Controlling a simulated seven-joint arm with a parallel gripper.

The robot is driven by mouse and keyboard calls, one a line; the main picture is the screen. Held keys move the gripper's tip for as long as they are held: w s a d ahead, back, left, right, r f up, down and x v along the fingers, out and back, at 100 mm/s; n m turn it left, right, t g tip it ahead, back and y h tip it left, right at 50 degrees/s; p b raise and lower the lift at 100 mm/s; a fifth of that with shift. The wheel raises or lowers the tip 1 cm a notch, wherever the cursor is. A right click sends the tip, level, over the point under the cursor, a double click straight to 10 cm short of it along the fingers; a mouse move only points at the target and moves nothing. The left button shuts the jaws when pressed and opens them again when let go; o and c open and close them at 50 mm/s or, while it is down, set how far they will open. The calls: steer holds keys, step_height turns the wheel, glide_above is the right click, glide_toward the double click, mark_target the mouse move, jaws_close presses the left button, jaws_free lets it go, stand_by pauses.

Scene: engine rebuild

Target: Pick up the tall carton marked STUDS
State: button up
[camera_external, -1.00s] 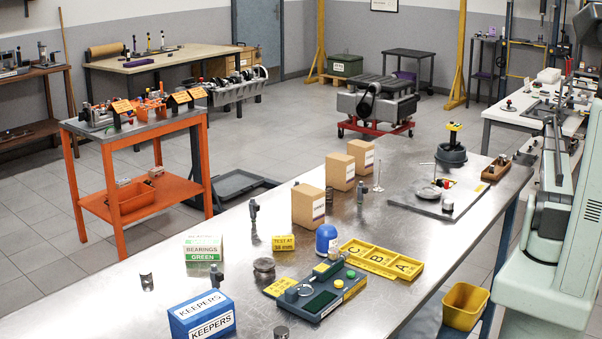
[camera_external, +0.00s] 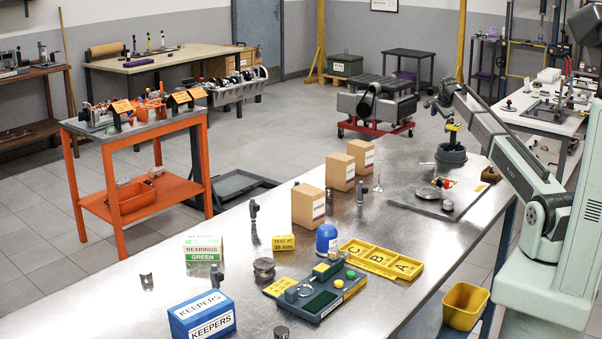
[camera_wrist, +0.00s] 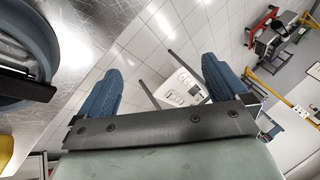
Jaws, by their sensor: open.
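Three tan cartons with white labels stand upright on the metal bench: a front one (camera_external: 308,206), a middle one (camera_external: 340,171) and a back one (camera_external: 361,156). Their labels are too small to read, so I cannot tell which is marked STUDS. The front one looks largest. My gripper (camera_external: 434,104) is raised above the far end of the bench, to the right of the cartons and apart from them. In the wrist view, its two blue fingers (camera_wrist: 165,67) are spread with nothing between them. No carton shows in that view.
A dark round pot (camera_external: 451,154) stands near my gripper. A grey plate (camera_external: 412,207) with small parts lies right of the cartons. A thin upright valve (camera_external: 378,177) and a dark upright part (camera_external: 360,192) stand close to them. A yellow A-B-C tray (camera_external: 381,262) lies nearer.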

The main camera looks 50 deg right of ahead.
steer(key=w+a+r+n+y, duration=0.15)
steer(key=w+a, duration=0.35)
steer(key=a, duration=0.6)
steer(key=w+a+r+n+y, duration=0.15)
steer(key=w+a, duration=0.35)
steer(key=a, duration=0.6)
steer(key=n+g+y, duration=0.1)
steer(key=g+y, duration=0.2)
glide_toward(360, 155)
steer(key=w+d+r, duration=0.2)
steer(key=d, duration=0.1)
steer(key=shift+r, duration=0.25)
steer(key=shift+a+f, duration=0.1)
steer(key=shift+a, duration=0.05)
steer(key=shift+f, duration=0.35)
step_height(360, 155, down, 13)
steer(key=shift+r, duration=0.1)
steer(key=shift+c, duration=0.4)
steer(key=c, duration=0.8)
